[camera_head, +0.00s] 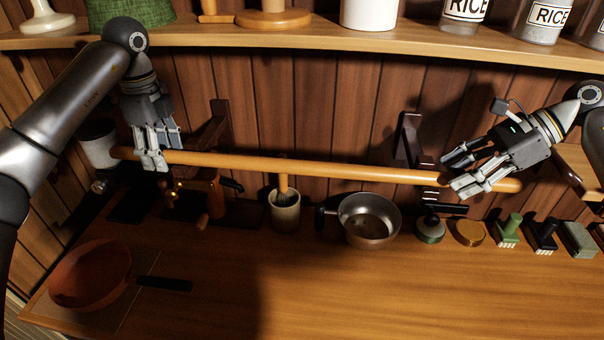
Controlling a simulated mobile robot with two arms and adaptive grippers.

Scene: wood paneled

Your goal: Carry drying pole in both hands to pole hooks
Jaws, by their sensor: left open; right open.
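The drying pole (300,167) is a long orange-brown wooden rod. It lies nearly level across the view, its right end slightly lower in the picture. The dark pole hooks are on the panelled wall, a left one (218,118) and a right one (407,130). The pole crosses in front of their lower parts; I cannot tell whether it rests on them. My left gripper (155,158) is open, its fingers at the pole near its left end. My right gripper (468,176) is open, its fingers on either side of the pole near its right end.
A shelf (300,42) with jars runs above the arms. On the counter (360,290) below stand a saucepan (369,220), a utensil crock (285,212), an orange pan (92,275) and several brushes at the right. The counter's front middle is clear.

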